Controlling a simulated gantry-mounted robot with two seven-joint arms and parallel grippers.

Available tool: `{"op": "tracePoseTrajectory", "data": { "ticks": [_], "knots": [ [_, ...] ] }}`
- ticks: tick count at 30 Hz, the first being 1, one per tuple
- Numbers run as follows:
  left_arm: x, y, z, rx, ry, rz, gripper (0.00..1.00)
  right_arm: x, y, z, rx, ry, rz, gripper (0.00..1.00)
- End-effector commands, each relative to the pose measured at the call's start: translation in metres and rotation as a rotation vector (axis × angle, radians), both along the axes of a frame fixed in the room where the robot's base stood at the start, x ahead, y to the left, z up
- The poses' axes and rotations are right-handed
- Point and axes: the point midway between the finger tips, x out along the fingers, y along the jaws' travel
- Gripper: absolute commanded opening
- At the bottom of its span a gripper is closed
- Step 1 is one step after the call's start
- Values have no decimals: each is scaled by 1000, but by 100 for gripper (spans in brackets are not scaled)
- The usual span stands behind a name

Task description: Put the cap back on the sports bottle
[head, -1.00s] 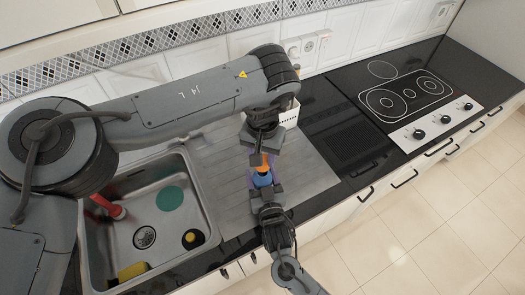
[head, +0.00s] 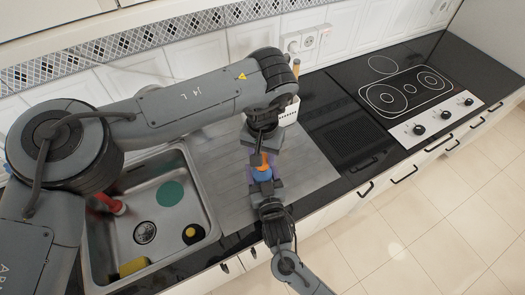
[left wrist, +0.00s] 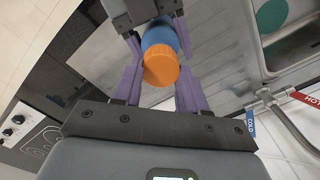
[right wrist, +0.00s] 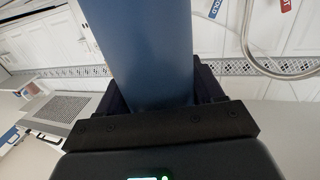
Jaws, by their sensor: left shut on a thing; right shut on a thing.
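The orange cap (head: 264,160) is over the sink's steel drainboard, and my left gripper (head: 262,154) is shut on it. In the left wrist view the cap (left wrist: 161,66) sits between my purple fingers, in line with the blue sports bottle (left wrist: 160,36). The cap meets the bottle's end there; I cannot tell whether it is screwed on. My right gripper (head: 265,187) is shut on the bottle (head: 262,175) from the counter's front side. In the right wrist view the blue bottle body (right wrist: 150,55) fills the space between my dark fingers.
The steel sink (head: 207,205) at left holds a green disc (head: 170,194), a yellow sponge (head: 133,267), a dark round item with a yellow top (head: 193,234) and a red item (head: 110,204). A white container (head: 291,113) stands behind my left wrist. The hob (head: 408,97) is at right.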

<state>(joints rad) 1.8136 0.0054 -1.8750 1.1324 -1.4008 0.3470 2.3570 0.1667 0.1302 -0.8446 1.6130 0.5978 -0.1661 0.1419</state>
Motion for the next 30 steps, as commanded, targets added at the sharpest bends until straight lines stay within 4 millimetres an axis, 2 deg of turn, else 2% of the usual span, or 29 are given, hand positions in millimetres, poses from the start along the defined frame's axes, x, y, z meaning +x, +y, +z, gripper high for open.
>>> {"op": "tracePoseTrajectory", "data": {
  "ticks": [15,30],
  "knots": [
    [0,0,0,-1,0,0,14,0,0,0,0,0,0,12],
    [0,0,-9,-2,1,0,14,0,0,0,0,0,0,12]
  ]
}}
